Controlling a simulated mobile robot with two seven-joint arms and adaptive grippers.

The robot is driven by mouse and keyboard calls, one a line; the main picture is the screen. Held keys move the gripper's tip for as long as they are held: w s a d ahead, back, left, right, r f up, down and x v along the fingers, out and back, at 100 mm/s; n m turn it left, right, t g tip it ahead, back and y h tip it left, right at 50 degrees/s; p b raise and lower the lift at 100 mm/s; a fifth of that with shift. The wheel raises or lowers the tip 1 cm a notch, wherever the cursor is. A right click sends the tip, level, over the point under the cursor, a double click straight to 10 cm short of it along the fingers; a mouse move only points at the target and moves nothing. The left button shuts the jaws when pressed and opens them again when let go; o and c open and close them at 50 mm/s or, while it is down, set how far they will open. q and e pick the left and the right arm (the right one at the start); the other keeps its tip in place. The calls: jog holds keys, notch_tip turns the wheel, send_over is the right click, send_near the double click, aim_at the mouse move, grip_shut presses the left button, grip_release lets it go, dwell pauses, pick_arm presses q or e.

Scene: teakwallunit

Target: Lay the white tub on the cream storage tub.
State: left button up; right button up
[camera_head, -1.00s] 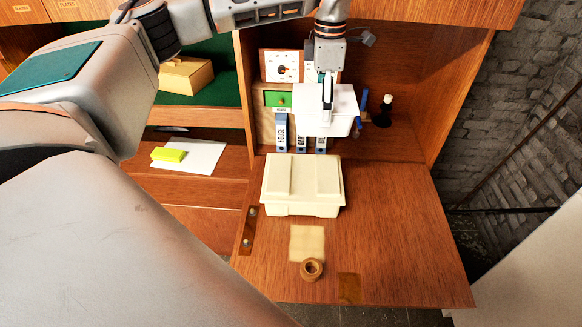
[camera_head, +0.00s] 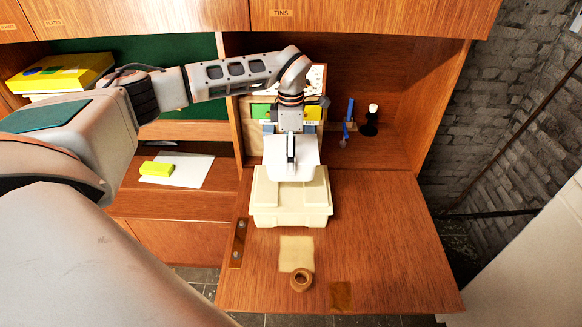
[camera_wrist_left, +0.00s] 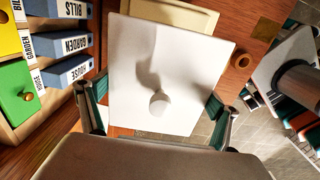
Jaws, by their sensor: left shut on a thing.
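The white tub (camera_head: 291,168) is held by my left gripper (camera_head: 291,150), with its pale top towards the gripper. In the left wrist view, the white tub (camera_wrist_left: 192,60) fills the middle, between the two gripper fingers (camera_wrist_left: 158,112). The cream storage tub (camera_head: 290,217) stands on the fold-down wooden flap. The white tub overlaps the rear part of its lid in the head view; I cannot tell whether they touch. In the left wrist view, part of the cream storage tub (camera_wrist_left: 190,14) shows beyond the white tub. My right gripper is not in view.
Label-backed files (camera_wrist_left: 72,42) and a green drawer (camera_wrist_left: 18,88) stand inside the cabinet.

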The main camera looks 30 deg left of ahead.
pick_arm(q)
jog(key=shift+f, duration=2.6)
jog(key=shift+f, duration=0.1)
jog(key=shift+f, duration=0.45)
jog(key=o, duration=1)
notch_tip(320, 180, up, 13)
